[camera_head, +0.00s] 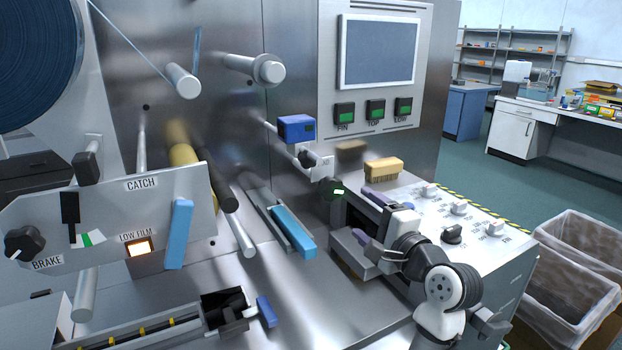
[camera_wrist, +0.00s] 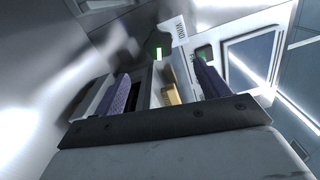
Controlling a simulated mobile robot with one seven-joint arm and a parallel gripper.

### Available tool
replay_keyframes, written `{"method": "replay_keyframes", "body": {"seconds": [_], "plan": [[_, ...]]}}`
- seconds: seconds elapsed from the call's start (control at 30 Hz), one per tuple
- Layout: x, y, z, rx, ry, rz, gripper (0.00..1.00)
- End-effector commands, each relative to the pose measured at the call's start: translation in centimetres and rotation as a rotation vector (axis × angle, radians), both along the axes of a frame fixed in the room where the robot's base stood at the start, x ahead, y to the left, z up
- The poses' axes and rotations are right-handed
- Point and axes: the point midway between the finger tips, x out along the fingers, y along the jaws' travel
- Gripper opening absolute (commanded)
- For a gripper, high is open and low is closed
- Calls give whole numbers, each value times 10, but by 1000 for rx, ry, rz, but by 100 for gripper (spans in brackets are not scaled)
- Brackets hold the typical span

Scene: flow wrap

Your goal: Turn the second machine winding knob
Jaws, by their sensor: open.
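A dark round knob (camera_head: 333,190) with a lit green-white mark sits on the machine front, near the middle of the head view. The lit green mark (camera_wrist: 158,52) also shows in the wrist view, beyond the fingertips; the knob's dark body is hard to make out there. A white plate (camera_wrist: 179,30) lettered "WIND" is beside it. My gripper (camera_head: 364,217) is open and empty, with its two purple fingers apart, to the right of and a little below the knob. In the wrist view the fingers (camera_wrist: 160,74) stand either side of the gap, touching nothing that I can see.
A yellow brush-like block (camera_head: 383,169) lies on the white console (camera_head: 480,262), which carries several small knobs. A blue block (camera_head: 296,128) and a blue-topped bar (camera_head: 294,229) project left of the knob. A screen (camera_head: 380,51) is above. Lined bins (camera_head: 570,285) stand at right.

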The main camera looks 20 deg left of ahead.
Motion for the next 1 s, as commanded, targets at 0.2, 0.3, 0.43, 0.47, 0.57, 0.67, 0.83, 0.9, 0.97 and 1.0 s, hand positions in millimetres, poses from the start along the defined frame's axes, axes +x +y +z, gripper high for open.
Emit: {"method": "replay_keyframes", "body": {"seconds": [0.2,0.3,0.43,0.47,0.57,0.67,0.83,0.9,0.97,1.0], "plan": [[0,-2,-1,-370,-387,-5,74],[0,-3,0,-548,-572,-7,74],[0,-3,1,-779,-807,-11,74],[-1,-3,1,-832,-860,-12,74],[-1,-3,1,-1007,-1036,-15,74],[-1,-3,1,-1181,-1210,-17,74],[-2,-4,0,-1472,-1497,-19,74],[-2,-4,0,-1590,-1613,-18,74],[-3,-4,-1,-1689,-1708,-17,74],[-3,-4,-1,-1749,-1769,-16,74]]}}
